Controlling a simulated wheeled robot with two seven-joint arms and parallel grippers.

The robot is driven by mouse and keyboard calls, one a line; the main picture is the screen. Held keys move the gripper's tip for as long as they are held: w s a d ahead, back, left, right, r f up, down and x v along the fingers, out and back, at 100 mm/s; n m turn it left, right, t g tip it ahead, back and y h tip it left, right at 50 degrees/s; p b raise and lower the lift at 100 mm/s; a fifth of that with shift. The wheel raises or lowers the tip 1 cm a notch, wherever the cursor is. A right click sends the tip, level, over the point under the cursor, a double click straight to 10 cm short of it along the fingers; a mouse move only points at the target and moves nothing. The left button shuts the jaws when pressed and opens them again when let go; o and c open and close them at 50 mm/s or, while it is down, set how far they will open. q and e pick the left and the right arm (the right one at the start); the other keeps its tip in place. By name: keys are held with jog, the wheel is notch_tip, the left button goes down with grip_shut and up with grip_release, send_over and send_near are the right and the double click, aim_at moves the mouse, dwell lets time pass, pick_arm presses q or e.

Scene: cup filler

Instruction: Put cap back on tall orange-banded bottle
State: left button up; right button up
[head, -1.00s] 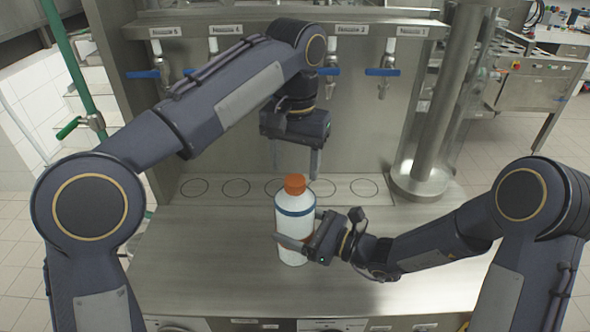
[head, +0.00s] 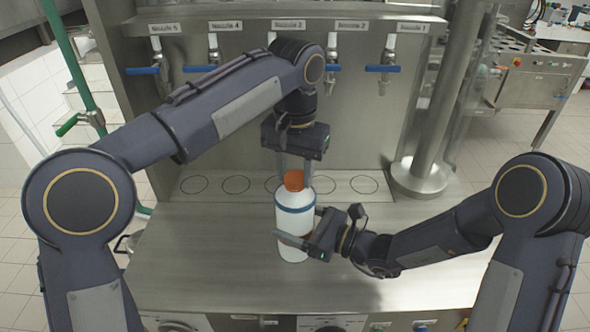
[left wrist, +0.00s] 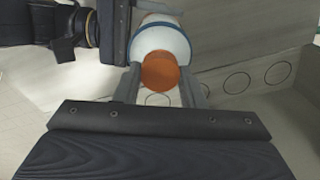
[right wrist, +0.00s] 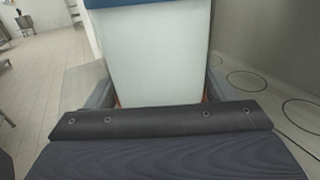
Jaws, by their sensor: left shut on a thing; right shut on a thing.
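The bottle (head: 294,222) is tall and white with a blue band near its shoulder. It stands upright on the steel counter. Its orange cap (head: 293,180) sits on top of the neck; I cannot tell how tightly. My left gripper (head: 294,174) points down from above and is shut on the cap. In the left wrist view the cap (left wrist: 160,72) lies between the two fingers. My right gripper (head: 303,228) is shut around the bottle's body from the right. In the right wrist view the white body (right wrist: 152,55) fills the jaws, with slivers of orange low down.
A row of nozzles with blue levers (head: 383,68) hangs behind. Marked circles (head: 364,185) lie on the ledge below them. A thick steel post (head: 440,110) stands at right. The counter (head: 200,260) is clear to the left of the bottle.

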aim_at(313, 227)
pick_arm(q)
jog(key=o, duration=1.1)
jog(key=shift+o, duration=0.2)
jog(key=shift+r, duration=3.75)
pick_arm(e)
jog(key=o, duration=1.9)
pick_arm(q)
jog(key=shift+f+b, duration=0.9)
pick_arm(e)
jog(key=v, duration=0.7)
jog(key=shift+s+d, duration=0.1)
jog(key=shift+d, duration=0.15)
jog(key=shift+s+d, duration=0.1)
jog(key=shift+d, duration=0.05)
